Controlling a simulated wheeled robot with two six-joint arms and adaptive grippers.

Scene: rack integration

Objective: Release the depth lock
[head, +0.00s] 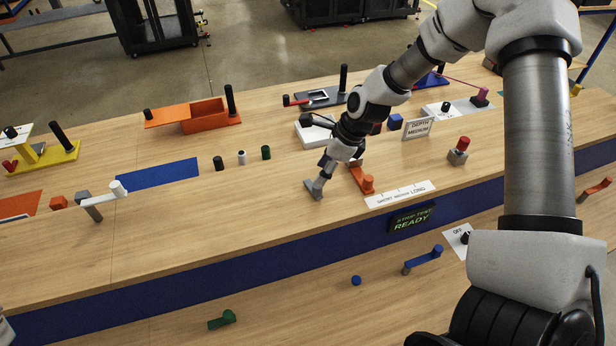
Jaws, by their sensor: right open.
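No part is labelled as the depth lock, so I cannot tell for sure which it is. A small sign reading "DEPTH MEDIUM" (417,128) stands on the right of the bench. A grey block with a red knob (460,150) is right of it. An orange lever (362,179) lies on the bench behind a white strip (400,194) ending in "LONG". My right gripper (318,186) is open, pointing down close to the bench top, just left of the orange lever. I cannot tell whether it touches the bench.
A dark panel reading "STRIP TEST READY" (411,219) is on the blue front edge. An orange box (203,115), small cylinders (242,157) and a white-tipped lever (103,198) stand left. Blue (423,259) and green (222,320) levers are on the lower shelf. Bench front-centre is clear.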

